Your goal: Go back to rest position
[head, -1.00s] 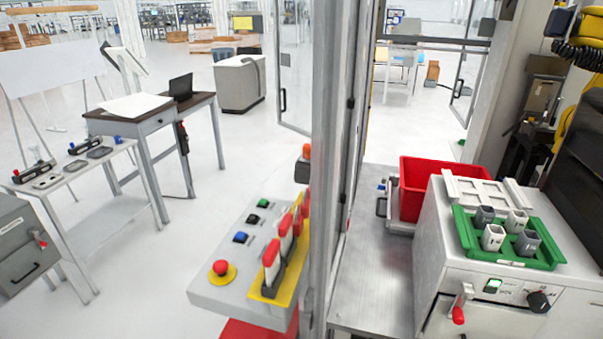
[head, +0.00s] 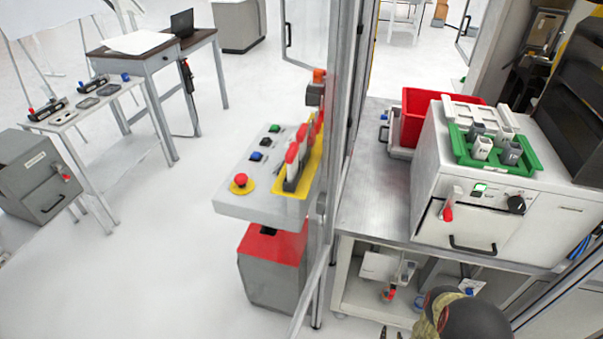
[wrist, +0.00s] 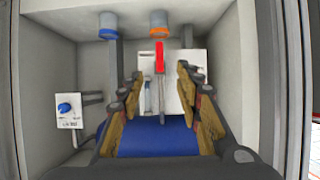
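My gripper (wrist: 160,85) shows in the wrist view with its two brown-padded fingers spread apart. It faces into a pale grey box-like enclosure (wrist: 60,45). A red-handled lever (wrist: 159,58) on a white plate (wrist: 188,85) shows between the fingers, with no finger seen closed on it. A blue cylinder (wrist: 160,140) lies across the lower middle of the view, partly hidden by the fingers. I cannot tell whether it touches them.
A control panel (head: 228,203) stands left of the metal frame post. A white machine (head: 425,205) with a green tray (head: 463,150) and a red bin (head: 416,103) sit on the metal bench (head: 375,200) at right. Open floor (head: 150,270) lies at lower left.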

